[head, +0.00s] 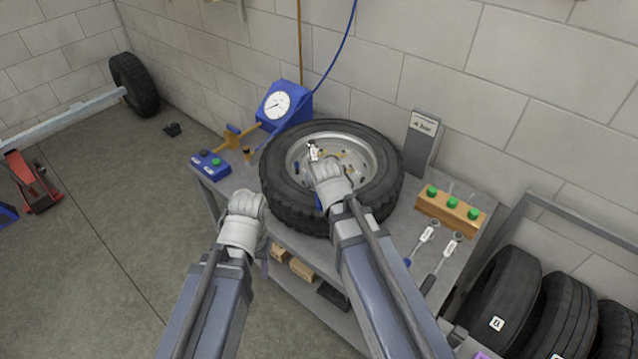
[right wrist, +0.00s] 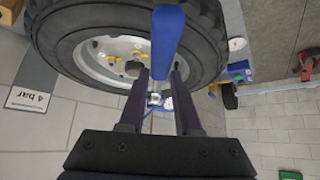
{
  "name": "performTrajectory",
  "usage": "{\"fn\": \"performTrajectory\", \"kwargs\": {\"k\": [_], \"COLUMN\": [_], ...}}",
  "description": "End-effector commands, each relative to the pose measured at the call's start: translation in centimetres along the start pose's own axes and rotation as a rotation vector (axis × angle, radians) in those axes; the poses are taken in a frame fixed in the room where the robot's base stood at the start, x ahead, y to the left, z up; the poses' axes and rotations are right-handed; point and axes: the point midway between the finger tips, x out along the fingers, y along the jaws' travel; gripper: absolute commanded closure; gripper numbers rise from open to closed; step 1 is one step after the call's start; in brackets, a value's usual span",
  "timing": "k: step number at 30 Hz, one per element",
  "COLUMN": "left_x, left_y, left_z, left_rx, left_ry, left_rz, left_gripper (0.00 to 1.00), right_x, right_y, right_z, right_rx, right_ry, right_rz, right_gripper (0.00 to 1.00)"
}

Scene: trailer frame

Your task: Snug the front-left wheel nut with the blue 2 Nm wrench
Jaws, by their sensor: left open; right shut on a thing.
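A black tyre (head: 281,203) on a silver rim lies flat on the grey bench, with gold nuts (right wrist: 133,68) inside the rim. My right gripper (right wrist: 160,88) is shut on a wrench with a blue handle (right wrist: 167,42). In the head view the wrench's pale-labelled head (head: 313,151) shows over the rim, just past my right wrist. I cannot tell whether it touches a nut; my wrist hides part of the wheel. The 2 Nm marking is not readable. My left gripper (head: 263,258) is open beside the bench's front-left edge, largely hidden by its wrist.
Two more wrenches (head: 427,234) (head: 441,264) lie at the bench's right, before a wooden block (head: 433,211) with green-topped pieces. A blue gauge box (head: 291,98), a button box (head: 210,165) and a grey "4 bar" post (head: 422,143) surround the wheel. Spare tyres (head: 505,295) stand at right.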

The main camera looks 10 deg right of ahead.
Motion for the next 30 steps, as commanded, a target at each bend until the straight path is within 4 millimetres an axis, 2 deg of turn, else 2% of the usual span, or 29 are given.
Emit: {"fn": "performTrajectory", "kwargs": {"k": [6, 30], "left_x": [-0.7, -1.6], "left_y": [-0.1, -0.1], "left_z": [0.0, 0.1], "left_rx": [0.000, 0.000], "left_ry": [0.000, 0.000], "left_rz": [0.000, 0.000], "left_gripper": [0.50, 0.50], "right_x": [-0.6, -1.2], "right_y": [0.0, 0.0], "right_z": [-0.6, -1.1], "right_rx": [0.000, 0.000], "right_ry": [0.003, 0.003], "right_rz": [0.000, 0.000], "right_gripper": [1.00, 1.00]}}
